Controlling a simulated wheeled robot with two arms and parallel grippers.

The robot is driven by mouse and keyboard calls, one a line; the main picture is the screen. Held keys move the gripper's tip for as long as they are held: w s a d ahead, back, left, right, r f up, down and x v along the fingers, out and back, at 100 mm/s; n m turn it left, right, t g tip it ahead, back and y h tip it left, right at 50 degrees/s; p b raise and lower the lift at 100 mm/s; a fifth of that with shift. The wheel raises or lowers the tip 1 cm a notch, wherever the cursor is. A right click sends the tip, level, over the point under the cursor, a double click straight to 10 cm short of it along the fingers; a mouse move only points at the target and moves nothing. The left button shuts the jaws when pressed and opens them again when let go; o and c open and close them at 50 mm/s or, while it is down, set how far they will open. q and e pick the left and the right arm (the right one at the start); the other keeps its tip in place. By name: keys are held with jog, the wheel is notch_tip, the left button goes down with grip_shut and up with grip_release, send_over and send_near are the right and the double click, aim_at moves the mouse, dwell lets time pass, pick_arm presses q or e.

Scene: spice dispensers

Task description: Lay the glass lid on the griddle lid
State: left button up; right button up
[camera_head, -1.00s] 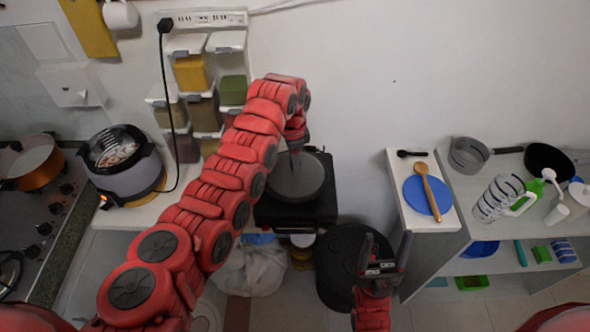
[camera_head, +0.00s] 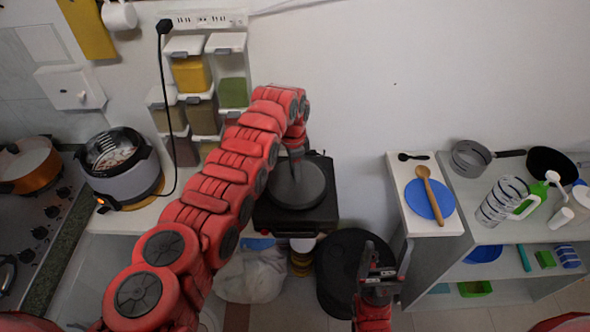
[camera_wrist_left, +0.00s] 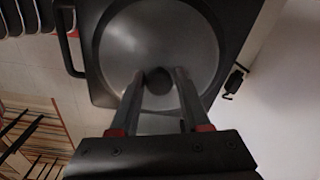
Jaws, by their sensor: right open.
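The round grey glass lid (camera_head: 297,190) is over the black, square griddle lid (camera_head: 328,208), at the end of the counter in the head view. It looks level and within the square's edges. The left wrist view shows the glass lid (camera_wrist_left: 112,45) from above, on the dark griddle lid (camera_wrist_left: 238,20). My left gripper (camera_wrist_left: 160,76) has one finger on each side of the lid's dark knob (camera_wrist_left: 158,84). Whether the fingers press on it is unclear. My right gripper (camera_head: 381,262) is open and empty, low at the front, left of the white shelf.
A rice cooker (camera_head: 122,180) stands left on the counter, with spice dispensers (camera_head: 190,75) on the wall behind. A black bin (camera_head: 335,265) stands below the griddle. At right, a shelf (camera_head: 515,230) holds a blue plate (camera_head: 418,203), pans and bottles.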

pick_arm(q)
jog(key=shift+o, duration=1.1)
jog(key=shift+r+p, duration=0.25)
jog(key=shift+p, duration=0.05)
notch_tip(320, 180, up, 12)
jog(key=b, duration=0.4)
jog(key=shift+a, duration=0.25)
jog(key=shift+s, duration=0.1)
